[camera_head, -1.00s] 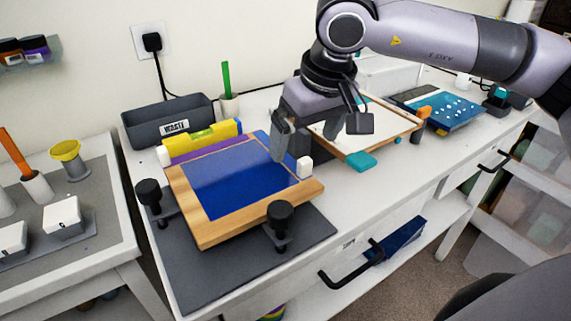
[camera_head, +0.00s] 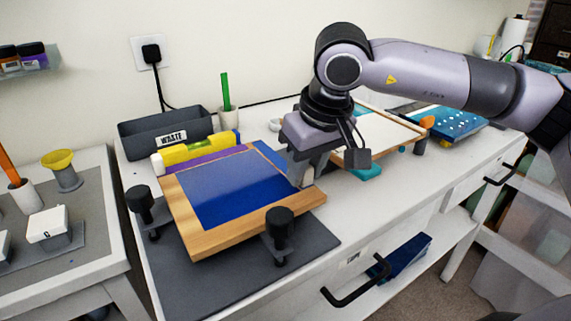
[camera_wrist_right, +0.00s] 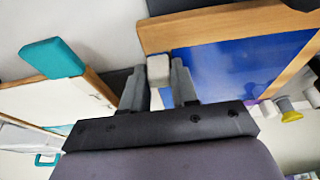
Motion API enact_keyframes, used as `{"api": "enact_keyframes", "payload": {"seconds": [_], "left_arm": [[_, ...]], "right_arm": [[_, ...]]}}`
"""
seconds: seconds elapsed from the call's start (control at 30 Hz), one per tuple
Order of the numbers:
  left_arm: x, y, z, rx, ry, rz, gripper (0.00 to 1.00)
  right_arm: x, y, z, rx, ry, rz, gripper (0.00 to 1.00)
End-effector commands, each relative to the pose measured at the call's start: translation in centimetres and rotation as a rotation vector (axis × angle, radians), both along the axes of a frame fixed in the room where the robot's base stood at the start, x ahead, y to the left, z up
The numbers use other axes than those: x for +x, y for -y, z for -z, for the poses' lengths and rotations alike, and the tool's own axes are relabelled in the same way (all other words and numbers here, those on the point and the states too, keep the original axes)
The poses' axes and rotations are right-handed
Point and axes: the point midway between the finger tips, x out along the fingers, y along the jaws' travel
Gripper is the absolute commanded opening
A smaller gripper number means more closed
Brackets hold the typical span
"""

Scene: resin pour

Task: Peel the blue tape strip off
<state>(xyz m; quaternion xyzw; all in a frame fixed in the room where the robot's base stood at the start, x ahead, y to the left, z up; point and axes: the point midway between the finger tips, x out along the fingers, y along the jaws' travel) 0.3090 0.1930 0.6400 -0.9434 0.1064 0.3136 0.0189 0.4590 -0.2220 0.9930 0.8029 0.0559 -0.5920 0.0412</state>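A wooden-framed board (camera_head: 255,225) with a glossy blue face (camera_head: 235,195) stands on a dark mat. The blue tape strip (camera_head: 268,155) runs along the board's right edge, partly hidden by my right gripper. A white pull tab (camera_head: 307,177) sits at its near end; it also shows in the right wrist view (camera_wrist_right: 158,70). My right gripper (camera_head: 302,175) is down at that corner, its fingers close together on both sides of the tab, with the tab filling the gap. My left gripper is not in view.
A purple strip (camera_head: 205,163) and a yellow level (camera_head: 195,150) lie at the board's back edge. Black clamp knobs (camera_head: 280,221) stand at the front and left (camera_head: 139,197). A grey waste bin (camera_head: 140,139) is behind. A white panel (camera_head: 375,135) lies to the right.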

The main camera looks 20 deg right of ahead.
Motion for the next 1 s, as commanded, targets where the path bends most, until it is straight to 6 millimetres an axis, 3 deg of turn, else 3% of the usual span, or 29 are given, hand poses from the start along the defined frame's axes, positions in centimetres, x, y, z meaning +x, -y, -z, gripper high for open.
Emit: {"api": "enact_keyframes", "payload": {"seconds": [1.0], "left_arm": [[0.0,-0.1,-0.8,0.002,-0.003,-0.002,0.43]], "right_arm": [[0.0,0.0,-1.4,0.0,0.0,0.0,0.04]]}}
